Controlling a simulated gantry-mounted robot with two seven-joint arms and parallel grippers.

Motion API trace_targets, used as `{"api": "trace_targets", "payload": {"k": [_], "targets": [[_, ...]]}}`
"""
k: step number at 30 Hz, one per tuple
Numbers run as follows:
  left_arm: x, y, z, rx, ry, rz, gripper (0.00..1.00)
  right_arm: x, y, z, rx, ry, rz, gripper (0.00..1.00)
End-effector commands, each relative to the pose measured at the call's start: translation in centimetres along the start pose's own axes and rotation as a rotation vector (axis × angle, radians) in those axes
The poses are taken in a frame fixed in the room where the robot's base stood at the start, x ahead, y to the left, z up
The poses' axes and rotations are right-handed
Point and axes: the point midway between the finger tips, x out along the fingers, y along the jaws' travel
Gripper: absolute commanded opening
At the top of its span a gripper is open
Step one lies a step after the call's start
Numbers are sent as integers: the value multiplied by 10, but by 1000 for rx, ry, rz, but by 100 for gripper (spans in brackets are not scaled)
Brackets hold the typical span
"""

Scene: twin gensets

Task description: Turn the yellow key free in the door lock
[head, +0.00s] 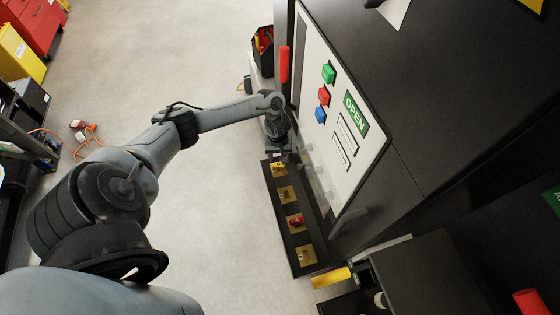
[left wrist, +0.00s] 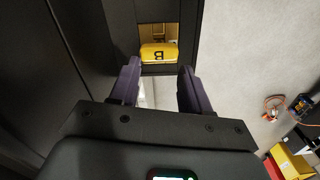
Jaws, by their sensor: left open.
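The yellow key (left wrist: 158,53), its head marked with a black letter that looks upside down, sits at a brass plate in the left wrist view. In the head view, the yellow key (head: 279,168) shows small at the upper end of a black lock strip (head: 272,205). My left gripper (left wrist: 159,70) is open, its dark fingers on either side of the line to the key. The key appears just beyond the fingertips, and I see no grip on it. In the head view my left gripper (head: 279,151) is close above the key. My right gripper is not in view.
A red key (head: 296,220) sits on another brass plate lower on the strip. The white panel (head: 345,125) with coloured buttons and an OPEN sign stands beside my left gripper. A red handle (head: 284,64) is near the wrist. The floor (head: 215,220) left of the strip is clear.

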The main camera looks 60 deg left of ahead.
Motion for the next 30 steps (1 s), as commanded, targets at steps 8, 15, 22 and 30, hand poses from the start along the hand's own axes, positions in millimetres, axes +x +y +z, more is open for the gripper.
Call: {"api": "trace_targets", "payload": {"k": [8,15,22,30], "targets": [[-1,0,-1,439,4,-1,47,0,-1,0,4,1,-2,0],[8,0,-1,732,5,0,47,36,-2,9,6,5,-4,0],[2,0,0,986,3,-1,47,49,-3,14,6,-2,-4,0],[15,0,1,1355,-1,0,47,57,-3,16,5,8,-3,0]]}}
